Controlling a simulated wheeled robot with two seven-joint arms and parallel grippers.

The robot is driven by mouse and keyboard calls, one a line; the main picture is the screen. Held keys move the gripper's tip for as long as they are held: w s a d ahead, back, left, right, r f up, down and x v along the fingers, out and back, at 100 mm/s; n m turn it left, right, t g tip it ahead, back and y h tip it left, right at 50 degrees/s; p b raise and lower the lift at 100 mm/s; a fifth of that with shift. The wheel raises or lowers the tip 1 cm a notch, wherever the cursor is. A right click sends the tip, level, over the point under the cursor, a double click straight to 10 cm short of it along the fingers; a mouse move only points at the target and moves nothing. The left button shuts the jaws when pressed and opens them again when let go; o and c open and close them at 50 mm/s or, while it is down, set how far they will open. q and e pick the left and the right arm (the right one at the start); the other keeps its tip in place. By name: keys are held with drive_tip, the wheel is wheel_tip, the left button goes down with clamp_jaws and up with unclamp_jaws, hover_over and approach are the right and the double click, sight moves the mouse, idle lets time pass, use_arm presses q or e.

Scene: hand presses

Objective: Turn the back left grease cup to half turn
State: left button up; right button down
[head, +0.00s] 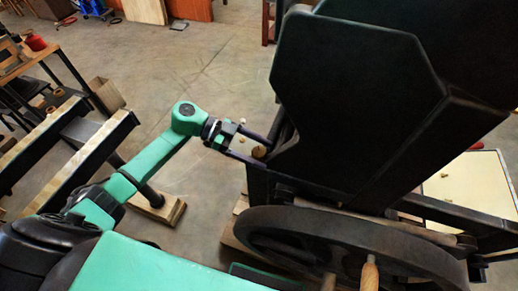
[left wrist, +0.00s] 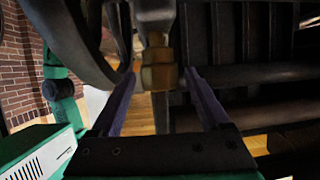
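The press (head: 350,110) is a large dark machine at the right of the head view. A small brass grease cup (head: 259,152) sits low on its left side. In the left wrist view the brass cup (left wrist: 158,72) hangs upright under a dark fitting, near the middle. My left gripper (head: 266,156) points at the press with one finger on each side of the cup. In the left wrist view its fingertips (left wrist: 160,76) stand apart, with a narrow gap on each side of the cup. No turn mark is readable. My right gripper is not in view.
A big spoked flywheel (head: 300,222) with a wooden handle (head: 370,274) stands in front of the press, below my left gripper. A dark frame on a wooden block (head: 160,210) stands at the left. Open concrete floor (head: 190,75) lies behind my left arm.

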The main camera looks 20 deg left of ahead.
use_arm(q)
clamp_jaws()
drive_tip(key=shift+f+m+g+b, duration=0.2)
drive_tip(key=shift+m+g+b, duration=0.1)
drive_tip(key=shift+b, duration=0.4)
drive_tip(key=shift+r+m+g+b, duration=0.15)
drive_tip(key=shift+m+g+b, duration=0.25)
drive_tip(key=shift+m+g, duration=0.1)
drive_tip(key=shift+r, duration=0.1)
drive_tip(key=shift+o, duration=0.6)
unclamp_jaws()
drive_tip(key=shift+a, duration=0.1)
